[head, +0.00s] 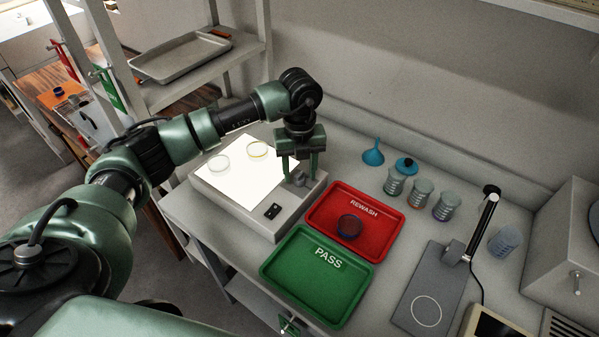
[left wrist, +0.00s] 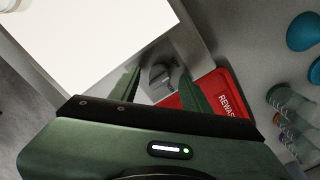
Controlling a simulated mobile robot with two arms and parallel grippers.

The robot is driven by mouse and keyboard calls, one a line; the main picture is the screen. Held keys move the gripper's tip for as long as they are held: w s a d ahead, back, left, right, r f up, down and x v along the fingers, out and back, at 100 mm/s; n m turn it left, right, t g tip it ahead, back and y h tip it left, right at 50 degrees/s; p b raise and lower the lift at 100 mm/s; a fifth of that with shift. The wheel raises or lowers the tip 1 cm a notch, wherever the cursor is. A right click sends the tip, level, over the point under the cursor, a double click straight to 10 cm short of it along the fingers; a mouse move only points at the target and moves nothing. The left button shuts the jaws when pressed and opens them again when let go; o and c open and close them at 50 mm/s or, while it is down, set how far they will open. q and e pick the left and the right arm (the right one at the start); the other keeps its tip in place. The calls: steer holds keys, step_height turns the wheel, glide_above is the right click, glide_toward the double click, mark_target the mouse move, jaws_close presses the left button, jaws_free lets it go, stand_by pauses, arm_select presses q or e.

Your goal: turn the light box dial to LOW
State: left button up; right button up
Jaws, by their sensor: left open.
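The light box (head: 245,213) stands on the bench with its top panel lit white; its lit panel also shows in the left wrist view (left wrist: 95,35). The grey dial (head: 299,178) sits on the right part of the box's top, and it shows between the fingers in the left wrist view (left wrist: 160,76). My left gripper (head: 300,175) points down over the dial with its fingers apart, one on each side of it. I cannot tell whether the fingers touch the dial. The dial's markings are too small to read. My right gripper is not in view.
A black switch (head: 272,211) is at the box's front. A red REWASH tray (head: 378,238) holding a dish and a green PASS tray (head: 312,285) lie close by. Several beakers (head: 421,193) stand behind.

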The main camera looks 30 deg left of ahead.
mark_target(299, 174)
arm_select(q)
step_height(299, 174, up, 7)
steer(key=shift+r+b, duration=0.1)
steer(key=shift+b, duration=0.65)
